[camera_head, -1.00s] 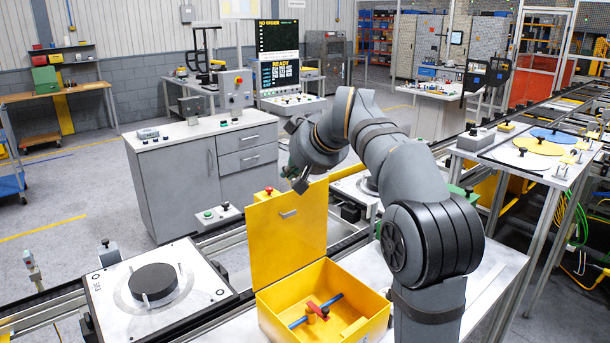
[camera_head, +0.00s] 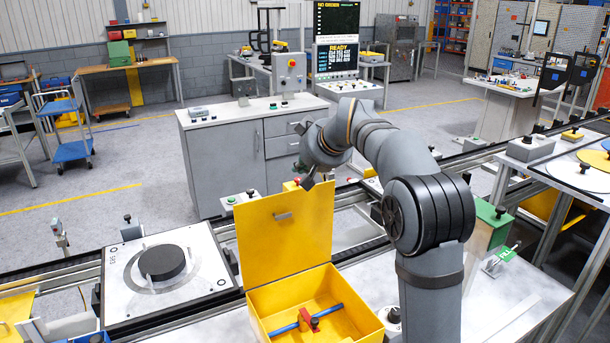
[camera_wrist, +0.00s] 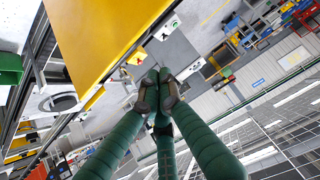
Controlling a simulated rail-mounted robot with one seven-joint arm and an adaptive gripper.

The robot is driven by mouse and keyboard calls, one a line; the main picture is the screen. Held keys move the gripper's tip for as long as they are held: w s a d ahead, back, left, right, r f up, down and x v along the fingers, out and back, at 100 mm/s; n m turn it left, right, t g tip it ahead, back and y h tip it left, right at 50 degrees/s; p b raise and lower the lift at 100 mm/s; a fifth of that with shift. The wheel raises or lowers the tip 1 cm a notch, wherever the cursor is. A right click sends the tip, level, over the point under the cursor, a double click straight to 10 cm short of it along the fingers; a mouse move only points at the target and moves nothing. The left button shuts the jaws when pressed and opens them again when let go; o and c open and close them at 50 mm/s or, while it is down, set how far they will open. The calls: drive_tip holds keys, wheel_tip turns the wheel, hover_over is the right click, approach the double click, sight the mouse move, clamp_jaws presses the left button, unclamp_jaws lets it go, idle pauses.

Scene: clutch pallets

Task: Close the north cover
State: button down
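A yellow box (camera_head: 310,300) stands at the front, with its yellow cover (camera_head: 262,245) raised about upright at its back edge. The cover has a small grey handle. No label shows that it is the north one. My gripper (camera_head: 305,182) is by the top right corner of the cover; whether it touches is unclear. In the wrist view, the yellow panel, apparently the cover (camera_wrist: 105,40), fills the upper left. The green fingers of my gripper (camera_wrist: 158,88) come together at their tips beside its edge, with nothing seen between them.
A blue rod with a red part (camera_head: 309,319) lies in the box. A white plate with a black disc (camera_head: 162,262) is left of it. A green box (camera_head: 489,226) stands right of my arm. A grey cabinet (camera_head: 225,150) is behind. Open floor lies at left.

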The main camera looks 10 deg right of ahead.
drive_tip(key=shift+s+d+f+p, duration=0.25)
drive_tip(key=shift+s+f+p, duration=0.1)
drive_tip(key=shift+s+f, duration=0.7)
drive_tip(key=shift+w+f, duration=0.2)
drive_tip(key=shift+s, duration=0.15)
drive_tip(key=shift+f+b, duration=0.1)
drive_tip(key=shift+b, duration=0.35)
